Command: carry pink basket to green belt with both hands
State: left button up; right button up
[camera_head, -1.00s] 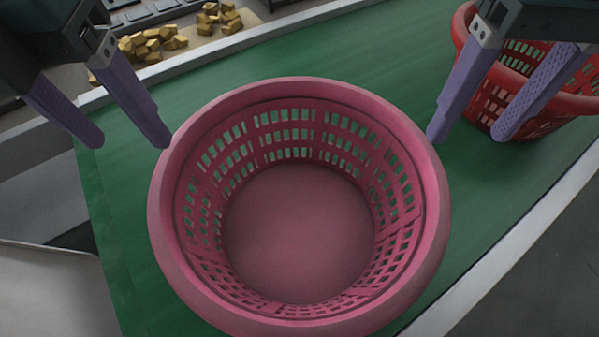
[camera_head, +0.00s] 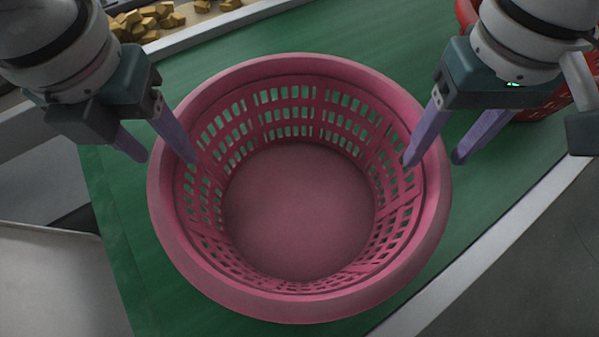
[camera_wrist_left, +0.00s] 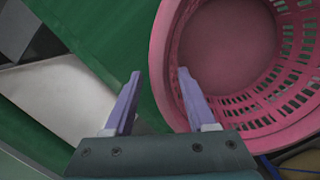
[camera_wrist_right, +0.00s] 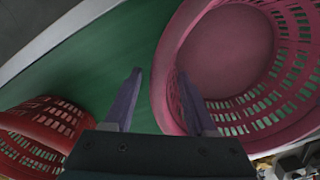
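The pink basket (camera_head: 298,210) is round, upright and empty, with slotted walls. It is over or on the green belt (camera_head: 125,225) in the head view. My left gripper (camera_head: 170,158) is open at the basket's left rim, one finger inside the wall and one outside. My right gripper (camera_head: 434,160) is open at the right rim in the same way. In the left wrist view the rim of the pink basket (camera_wrist_left: 158,62) lies between the spread fingers. In the right wrist view the basket's rim (camera_wrist_right: 160,75) lies between spread fingers too.
A red basket (camera_head: 525,105) stands on the belt at the upper right, close to my right gripper; it also shows in the right wrist view (camera_wrist_right: 45,130). Yellow chunks (camera_head: 145,22) lie behind the belt's pale edge rail (camera_head: 215,28). A pale metal surface (camera_head: 55,280) is at lower left.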

pick_arm(q)
grip_shut()
pick_arm(e)
grip_shut()
